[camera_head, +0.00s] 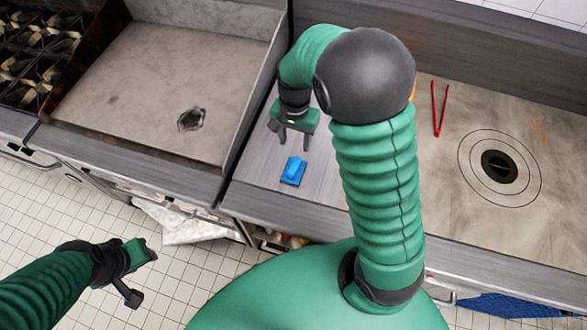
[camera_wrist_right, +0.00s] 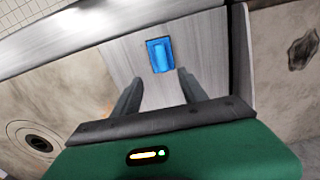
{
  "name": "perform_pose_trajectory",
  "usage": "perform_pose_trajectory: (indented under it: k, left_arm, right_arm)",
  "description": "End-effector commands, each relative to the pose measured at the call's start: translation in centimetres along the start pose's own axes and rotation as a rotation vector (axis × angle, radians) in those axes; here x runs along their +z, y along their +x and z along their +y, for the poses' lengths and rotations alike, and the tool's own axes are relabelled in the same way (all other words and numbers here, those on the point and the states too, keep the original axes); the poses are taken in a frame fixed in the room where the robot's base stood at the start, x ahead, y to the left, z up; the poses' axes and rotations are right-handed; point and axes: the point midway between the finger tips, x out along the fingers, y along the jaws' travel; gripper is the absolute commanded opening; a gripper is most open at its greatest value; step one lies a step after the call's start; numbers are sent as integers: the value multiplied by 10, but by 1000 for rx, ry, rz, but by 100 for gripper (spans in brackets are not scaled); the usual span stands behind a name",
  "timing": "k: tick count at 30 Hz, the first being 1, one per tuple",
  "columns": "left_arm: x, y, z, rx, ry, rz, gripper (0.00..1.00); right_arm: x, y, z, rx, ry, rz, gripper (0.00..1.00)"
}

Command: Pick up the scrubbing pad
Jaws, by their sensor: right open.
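The blue scrubbing pad (camera_head: 293,171) lies on the grey strip of counter between the two cooking surfaces, near its front edge. It also shows in the right wrist view (camera_wrist_right: 160,55), beyond the fingertips. My right gripper (camera_head: 293,147) is open and empty, with its fingers just behind the pad in the head view. In the right wrist view its two fingers (camera_wrist_right: 156,77) stand apart and the pad lies ahead of the gap, apart from both. My left gripper (camera_head: 141,273) hangs over the floor at the lower left, far from the pad; its jaw state is unclear.
A griddle (camera_head: 150,75) with raised walls stands left of the counter strip. A flat hot plate with a round centre (camera_head: 499,167) lies to the right. Red tongs (camera_head: 439,108) lie on it. The strip around the pad is clear.

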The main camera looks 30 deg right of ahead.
Motion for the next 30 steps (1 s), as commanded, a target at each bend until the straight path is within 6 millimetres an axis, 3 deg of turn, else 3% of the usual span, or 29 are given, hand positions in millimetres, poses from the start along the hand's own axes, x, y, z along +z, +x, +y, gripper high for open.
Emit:
perform_pose_trajectory:
  k: [6, 10, 16, 24, 30]
  left_arm:
    - [-2, -6, 0, 0, 0, 0, 36]
    - [-2, -8, 0, 0, -1, 0, 36]
    - [-3, -14, 0, 0, -1, 0, 36]
    - [-6, -26, 0, 0, 0, 0, 36]
    - [-6, -25, 0, 0, 0, 0, 36]
  right_arm:
    - [3, 57, 0, 6, -1, -3, 50]
    - [2, 85, 1, 3, -1, -2, 50]
    - [-1, 105, 3, 1, 0, -2, 50]
    - [-6, 148, 4, 0, -1, -2, 50]
    - [-6, 151, 4, -1, -2, 1, 50]
